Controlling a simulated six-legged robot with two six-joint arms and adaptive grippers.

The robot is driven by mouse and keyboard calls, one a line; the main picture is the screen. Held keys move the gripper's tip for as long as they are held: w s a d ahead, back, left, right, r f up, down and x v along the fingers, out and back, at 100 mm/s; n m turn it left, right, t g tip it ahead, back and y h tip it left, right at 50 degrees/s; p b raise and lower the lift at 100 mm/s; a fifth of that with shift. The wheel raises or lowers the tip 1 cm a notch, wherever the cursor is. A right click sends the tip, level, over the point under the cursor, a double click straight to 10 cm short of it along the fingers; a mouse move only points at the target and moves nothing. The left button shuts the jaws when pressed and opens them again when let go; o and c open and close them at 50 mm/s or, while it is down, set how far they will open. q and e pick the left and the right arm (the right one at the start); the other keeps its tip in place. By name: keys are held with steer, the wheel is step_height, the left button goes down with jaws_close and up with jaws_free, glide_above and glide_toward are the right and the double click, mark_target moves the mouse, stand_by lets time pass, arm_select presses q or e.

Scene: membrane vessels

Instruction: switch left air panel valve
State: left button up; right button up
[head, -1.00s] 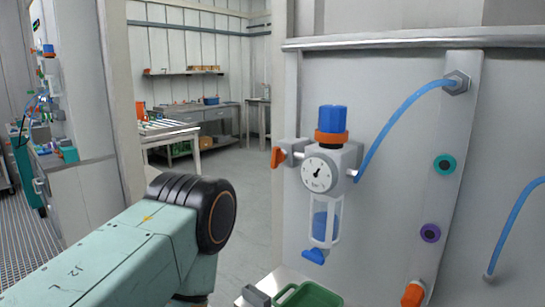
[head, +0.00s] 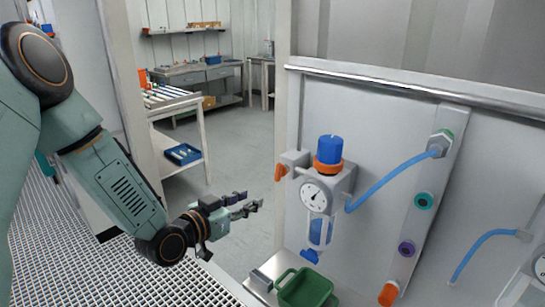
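The air panel (head: 375,130) is a light grey wall panel on the right. A regulator with a blue knob (head: 330,150), an orange collar and a round white gauge (head: 315,196) is mounted on it. A small orange valve handle (head: 281,172) sticks out at the regulator's left side. My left gripper (head: 256,201) comes in from the left, empty, with its fingers apart. It is to the left of and below the orange handle, not touching it. My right gripper is out of view.
A blue hose (head: 392,182) runs from the regulator to a fitting at upper right. Teal (head: 424,201) and purple (head: 407,249) ports and an orange part (head: 389,293) are on a strip. A green tray (head: 305,288) sits below. Open floor lies behind my gripper.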

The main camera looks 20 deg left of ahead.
mark_target(277, 172)
arm_select(q)
steer(key=shift+w+d+r+m+t+h+b, duration=0.1)
steer(key=shift+w+d+r+m+t+h, duration=0.35)
steer(key=shift+w, duration=0.9)
steer(key=shift+w+d+r+m+t+h+b, duration=0.15)
steer(key=shift+w+d+r+m, duration=0.45)
steer(key=shift+w, duration=0.8)
steer(key=shift+w+d+r+m+t+h+b, duration=0.1)
steer(key=shift+w+d+r+m+t+h, duration=0.2)
steer(key=shift+w+d+r, duration=0.75)
steer(key=shift+w+a+f, duration=0.3)
steer(key=shift+f, duration=0.1)
steer(key=shift+s, duration=0.1)
jaws_close()
